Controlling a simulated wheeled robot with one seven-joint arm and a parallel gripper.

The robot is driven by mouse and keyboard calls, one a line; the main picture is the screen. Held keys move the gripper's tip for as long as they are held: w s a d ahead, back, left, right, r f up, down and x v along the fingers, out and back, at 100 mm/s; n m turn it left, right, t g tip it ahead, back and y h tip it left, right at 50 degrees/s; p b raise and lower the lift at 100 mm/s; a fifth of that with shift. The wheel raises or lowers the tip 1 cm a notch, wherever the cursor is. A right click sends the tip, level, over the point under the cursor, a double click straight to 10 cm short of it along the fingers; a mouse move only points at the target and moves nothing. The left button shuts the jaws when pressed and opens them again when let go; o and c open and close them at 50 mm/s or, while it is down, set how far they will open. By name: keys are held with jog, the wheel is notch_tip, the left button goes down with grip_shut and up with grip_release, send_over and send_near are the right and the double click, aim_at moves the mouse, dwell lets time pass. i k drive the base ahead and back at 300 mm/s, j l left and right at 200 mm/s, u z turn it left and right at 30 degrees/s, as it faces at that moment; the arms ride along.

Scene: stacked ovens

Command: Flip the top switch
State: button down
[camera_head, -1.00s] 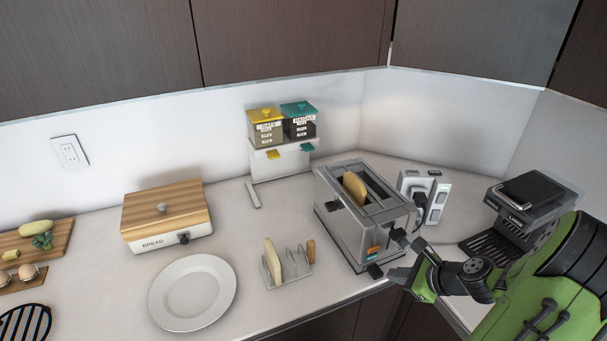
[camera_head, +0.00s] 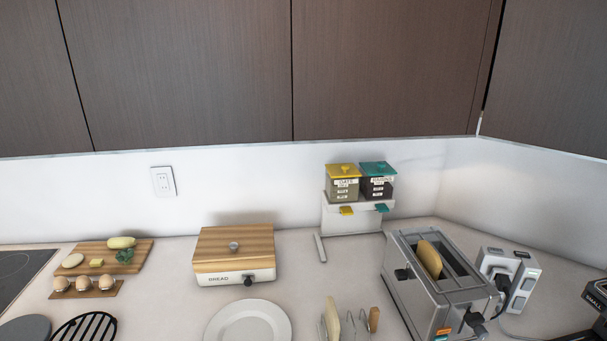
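A white power unit (camera_head: 522,292) stands on the counter right of the toaster, beside a white socket block (camera_head: 497,262) with dark plugs in it. The power unit has a small greenish patch near its top; I cannot make out for certain which part is the top switch. The grey toaster (camera_head: 440,290) has a slice of bread (camera_head: 429,259) in one slot. Black levers show on its near end and side.
A bread box (camera_head: 235,255), a plate (camera_head: 248,325) and a toast rack (camera_head: 345,325) stand left of the toaster. Two jars sit on a white stand (camera_head: 352,216) behind. Cupboards hang above.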

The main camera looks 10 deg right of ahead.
aim_at(529, 285)
jog(key=z, duration=1.4)
